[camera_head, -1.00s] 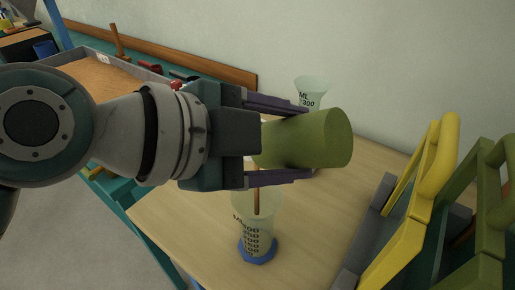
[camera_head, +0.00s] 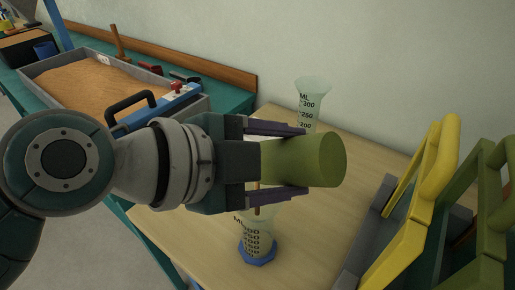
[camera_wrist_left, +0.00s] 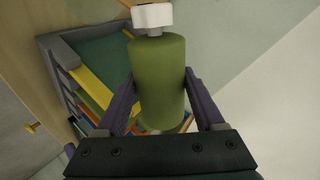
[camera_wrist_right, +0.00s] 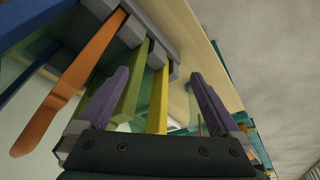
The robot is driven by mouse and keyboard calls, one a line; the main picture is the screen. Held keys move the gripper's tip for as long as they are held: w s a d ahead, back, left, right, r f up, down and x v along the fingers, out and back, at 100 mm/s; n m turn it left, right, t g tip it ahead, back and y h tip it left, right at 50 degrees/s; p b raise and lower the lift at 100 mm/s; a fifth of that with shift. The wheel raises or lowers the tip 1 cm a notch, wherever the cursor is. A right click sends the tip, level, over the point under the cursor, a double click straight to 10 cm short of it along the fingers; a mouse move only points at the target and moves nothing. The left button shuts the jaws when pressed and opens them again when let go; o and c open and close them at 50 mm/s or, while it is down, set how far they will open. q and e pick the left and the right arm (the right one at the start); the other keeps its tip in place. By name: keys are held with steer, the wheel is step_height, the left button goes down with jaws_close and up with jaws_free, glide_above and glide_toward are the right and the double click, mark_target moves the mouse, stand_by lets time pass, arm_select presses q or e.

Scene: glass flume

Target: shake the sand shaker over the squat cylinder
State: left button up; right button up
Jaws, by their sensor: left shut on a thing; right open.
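The sand shaker is an olive-green cylinder (camera_head: 318,160), lying on its side in the head view. My left gripper (camera_head: 290,162) is shut on it, one purple finger on each side. The left wrist view shows its green body (camera_wrist_left: 160,75) and a white fitting (camera_wrist_left: 152,17) at one end. Two clear graduated cylinders stand on the wooden table. The front one (camera_head: 258,238) has a blue base and a brown stick in it; the shaker and lower finger overlap its top. The back one (camera_head: 312,98) is partly hidden behind the shaker. My right gripper (camera_wrist_right: 158,85) is open and empty in its wrist view.
A grey rack (camera_head: 378,215) with yellow (camera_head: 418,190) and green (camera_head: 485,225) upright frames stands at the right. A sand tray (camera_head: 90,75) and a blue block with a black handle (camera_head: 165,108) sit at the left. Bare wooden table (camera_head: 190,235) lies left of the front cylinder.

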arm_select(q)
step_height(320, 180, up, 3)
steer(key=shift+f, duration=0.1)
step_height(320, 180, down, 3)
stand_by(0.3)
